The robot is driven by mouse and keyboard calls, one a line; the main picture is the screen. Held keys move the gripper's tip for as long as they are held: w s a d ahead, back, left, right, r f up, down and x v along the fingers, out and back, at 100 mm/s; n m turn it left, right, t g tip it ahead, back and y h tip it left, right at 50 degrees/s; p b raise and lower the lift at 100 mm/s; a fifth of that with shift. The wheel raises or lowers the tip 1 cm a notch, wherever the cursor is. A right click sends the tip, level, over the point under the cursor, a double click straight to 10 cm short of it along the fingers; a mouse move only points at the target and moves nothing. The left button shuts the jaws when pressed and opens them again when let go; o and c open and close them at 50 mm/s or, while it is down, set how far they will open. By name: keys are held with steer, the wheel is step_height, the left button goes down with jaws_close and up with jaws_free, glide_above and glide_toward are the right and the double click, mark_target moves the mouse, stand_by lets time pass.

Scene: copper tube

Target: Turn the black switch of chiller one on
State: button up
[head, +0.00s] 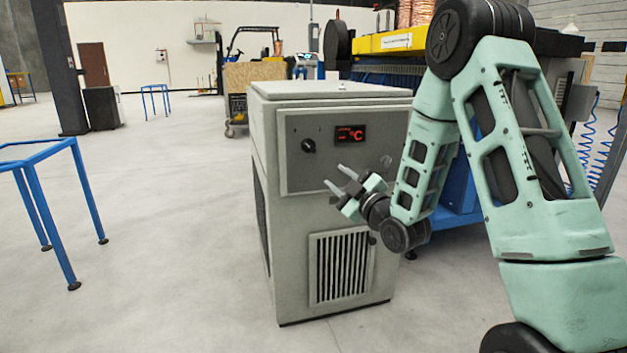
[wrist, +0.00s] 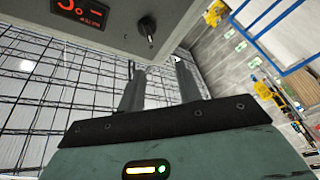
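The chiller is a grey cabinet (head: 290,230) in the middle of the head view, with a control panel on its upper front. Its black switch (head: 308,145) is a small round knob on the left part of the panel; its exact setting is too small to read. In the wrist view the switch (wrist: 147,28) shows upside down at the top, beyond my fingertips. My gripper (head: 337,177) is open and empty, below and slightly right of the switch, apart from it. Its two parted fingers also show in the wrist view (wrist: 159,68).
A lit red display (head: 351,134) sits right of the switch. A vent grille (head: 342,266) is lower on the cabinet's front. A blue metal frame (head: 45,190) stands at the left, and a blue and yellow machine (head: 395,42) stands behind right.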

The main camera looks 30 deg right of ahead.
step_height(320, 180, down, 2)
steer(key=d+t+b, duration=0.1)
steer(key=d, duration=0.1)
steer(key=b, duration=0.3)
glide_toward(311, 148)
steer(key=shift+h, duration=0.3)
steer(key=x, duration=0.8)
steer(key=shift+w+a, duration=0.15)
steer(key=shift+w, duration=0.1)
jaws_close()
